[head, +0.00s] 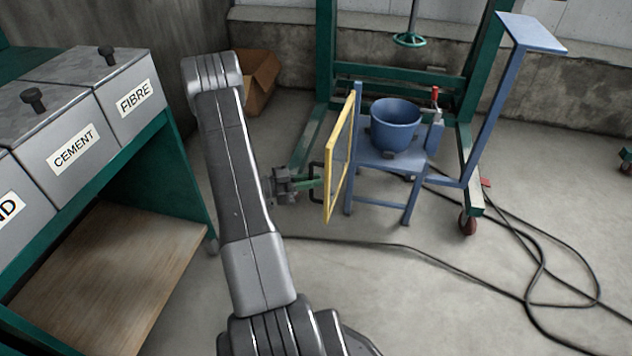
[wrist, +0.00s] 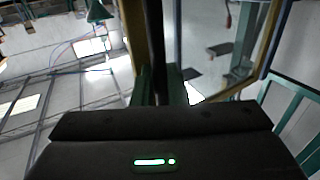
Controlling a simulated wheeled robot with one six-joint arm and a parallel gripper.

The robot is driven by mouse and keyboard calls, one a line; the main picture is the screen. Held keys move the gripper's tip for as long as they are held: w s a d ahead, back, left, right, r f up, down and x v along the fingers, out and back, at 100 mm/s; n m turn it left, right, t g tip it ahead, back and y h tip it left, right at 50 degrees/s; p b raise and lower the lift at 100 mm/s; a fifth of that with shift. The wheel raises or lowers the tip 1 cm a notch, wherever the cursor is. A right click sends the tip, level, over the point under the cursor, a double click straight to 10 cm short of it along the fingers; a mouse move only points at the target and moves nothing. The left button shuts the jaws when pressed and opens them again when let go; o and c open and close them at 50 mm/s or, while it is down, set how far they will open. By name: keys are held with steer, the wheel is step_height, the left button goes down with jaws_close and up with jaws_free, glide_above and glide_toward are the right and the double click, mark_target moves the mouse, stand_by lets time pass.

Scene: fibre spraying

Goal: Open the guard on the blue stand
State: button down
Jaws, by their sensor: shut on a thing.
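The guard (head: 340,160) is a clear panel in a yellow frame, seen nearly edge-on in the head view. It stands out from the left post of the blue stand (head: 380,160), swung towards me and away from the stand's front. A blue bucket (head: 396,124) sits on the stand, its front uncovered. My gripper (head: 311,183) is shut on the guard's black handle (head: 317,196), on the panel's left face. In the wrist view the handle (wrist: 155,45) runs up between my green fingers (wrist: 160,85), with the yellow frame (wrist: 268,40) beyond.
Grey bins marked CEMENT (head: 73,150) and FIBRE (head: 135,98) stand on a green bench at left. A cardboard box (head: 262,80) lies behind my arm. Black cables (head: 480,285) cross the floor at right. A green frame (head: 470,150) stands behind the stand.

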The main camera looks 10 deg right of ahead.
steer(key=shift+w+a, duration=0.85)
steer(key=shift+r, duration=0.1)
steer(key=c, duration=1.6)
jaws_free()
steer(key=shift+d, duration=0.1)
steer(key=shift+o, duration=0.2)
steer(key=a+p, duration=0.2)
steer(key=a, duration=1.2)
steer(key=shift+w+p, duration=0.2)
steer(key=shift+p, duration=0.1)
steer(key=shift+d, duration=0.1)
